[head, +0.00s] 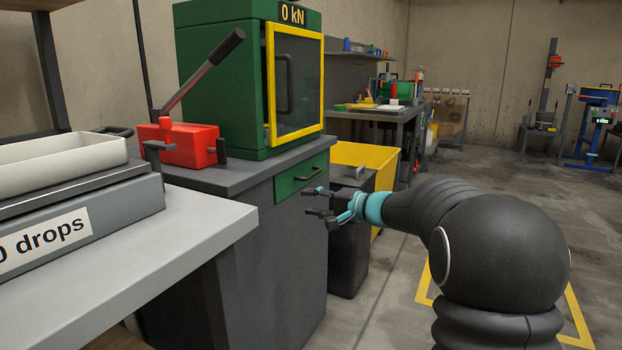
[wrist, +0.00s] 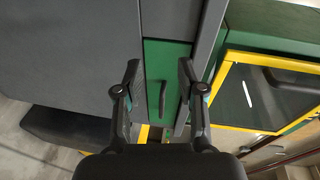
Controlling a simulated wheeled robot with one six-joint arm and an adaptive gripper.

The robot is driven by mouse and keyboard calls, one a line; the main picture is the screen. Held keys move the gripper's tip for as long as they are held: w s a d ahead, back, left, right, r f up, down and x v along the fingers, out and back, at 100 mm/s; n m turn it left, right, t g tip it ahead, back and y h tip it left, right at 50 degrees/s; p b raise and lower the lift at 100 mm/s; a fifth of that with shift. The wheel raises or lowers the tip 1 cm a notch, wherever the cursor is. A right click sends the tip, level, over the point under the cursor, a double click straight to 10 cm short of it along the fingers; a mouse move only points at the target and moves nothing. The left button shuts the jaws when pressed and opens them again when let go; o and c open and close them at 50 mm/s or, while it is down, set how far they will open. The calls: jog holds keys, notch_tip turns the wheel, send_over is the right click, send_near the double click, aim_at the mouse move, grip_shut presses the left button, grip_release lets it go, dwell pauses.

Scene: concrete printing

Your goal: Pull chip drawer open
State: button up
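The chip drawer (head: 290,182) is a green front in the grey cabinet below the green press. It looks shut and has a dark bar handle (head: 309,174). In the wrist view the drawer (wrist: 155,60) and its handle (wrist: 163,98) lie between my fingers, farther off. My gripper (head: 318,201) is open and empty, in front of the drawer and apart from the handle. In the wrist view my gripper (wrist: 160,75) shows its two fingers spread to either side of the handle.
The green press (head: 222,90) with a yellow-framed door (head: 297,84) stands on the grey cabinet (head: 270,255). A red hand pump (head: 185,143) sits beside it. A dark bin (head: 349,240) and a yellow container (head: 365,160) stand near my gripper.

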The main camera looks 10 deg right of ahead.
aim_at(316, 174)
jog(key=w+d+f+m+t+h, duration=0.1)
jog(key=w+d+f+m+t, duration=0.15)
jog(key=w+d, duration=0.3)
jog(key=w+d+f+m+t, duration=0.1)
jog(key=w+d+m+t, duration=0.1)
jog(key=w+d+t, duration=0.3)
jog(key=shift+g, duration=0.75)
jog(key=x, duration=0.5)
jog(key=p+x, duration=0.1)
jog(key=x, duration=0.3)
jog(key=d+p+x, duration=0.1)
jog(key=x, duration=0.4)
jog(key=shift+w+a, duration=0.25)
jog(key=shift+w, duration=0.3)
grip_shut()
jog(key=shift+d, duration=0.1)
